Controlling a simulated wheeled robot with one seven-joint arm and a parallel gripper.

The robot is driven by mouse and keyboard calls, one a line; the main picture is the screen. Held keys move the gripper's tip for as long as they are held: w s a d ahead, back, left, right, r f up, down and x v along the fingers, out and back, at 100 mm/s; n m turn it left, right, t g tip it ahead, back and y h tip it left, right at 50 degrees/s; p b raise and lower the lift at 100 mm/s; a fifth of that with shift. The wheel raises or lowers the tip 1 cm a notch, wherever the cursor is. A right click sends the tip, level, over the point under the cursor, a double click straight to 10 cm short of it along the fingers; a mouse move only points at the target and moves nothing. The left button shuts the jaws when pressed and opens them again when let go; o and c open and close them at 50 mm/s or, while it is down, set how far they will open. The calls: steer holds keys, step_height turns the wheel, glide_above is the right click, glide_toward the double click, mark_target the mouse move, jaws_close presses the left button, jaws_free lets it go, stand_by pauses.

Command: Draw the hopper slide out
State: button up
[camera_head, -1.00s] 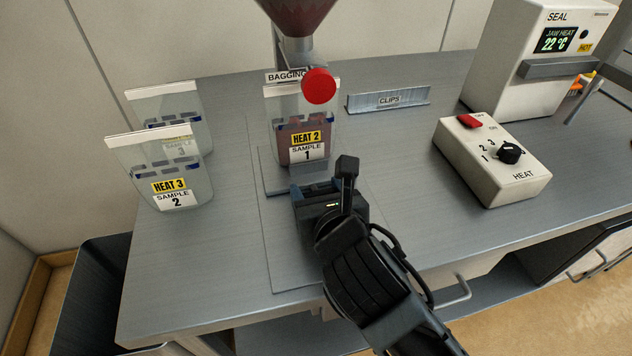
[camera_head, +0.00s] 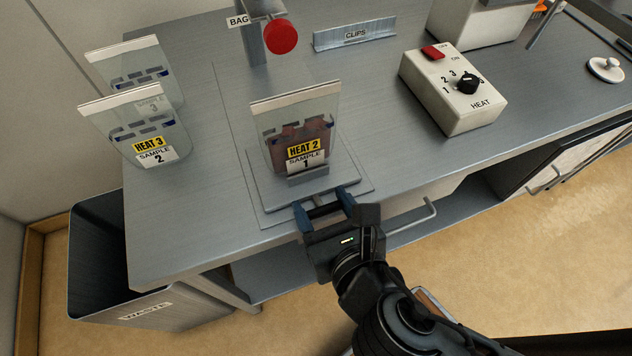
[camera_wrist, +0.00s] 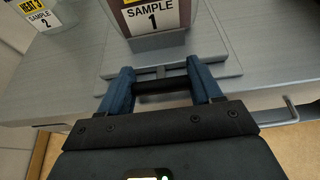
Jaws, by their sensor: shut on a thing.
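The hopper slide (camera_head: 265,187) is a flat grey plate that lies near the front edge of the bench, clear of the hopper post (camera_head: 250,45). A clear bag (camera_head: 262,135) labelled HEAT 2, SAMPLE 1 stands upright on it with dark red contents. My gripper (camera_head: 322,202) is at the front of the slide, by the bench edge. In the wrist view its blue fingers (camera_wrist: 162,84) are shut on the ends of the slide's dark bar handle (camera_wrist: 163,89). The hopper funnel is out of the picture now.
Two other bags (camera_head: 137,125) stand at the left. A red knob (camera_head: 281,37) is on the post. The clips rack (camera_head: 354,34) and HEAT box (camera_head: 453,90) are to the right. A waste bin (camera_head: 100,230) is below left. Floor is free in front.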

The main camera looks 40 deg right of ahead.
steer(key=shift+s+a, duration=0.15)
steer(key=shift+s, duration=0.3)
steer(key=o, duration=1.4)
steer(key=shift+s, duration=0.1)
steer(key=shift+o, duration=0.2)
steer(key=v, duration=0.8)
steer(key=shift+b, duration=0.4)
steer(key=shift+f, duration=0.1)
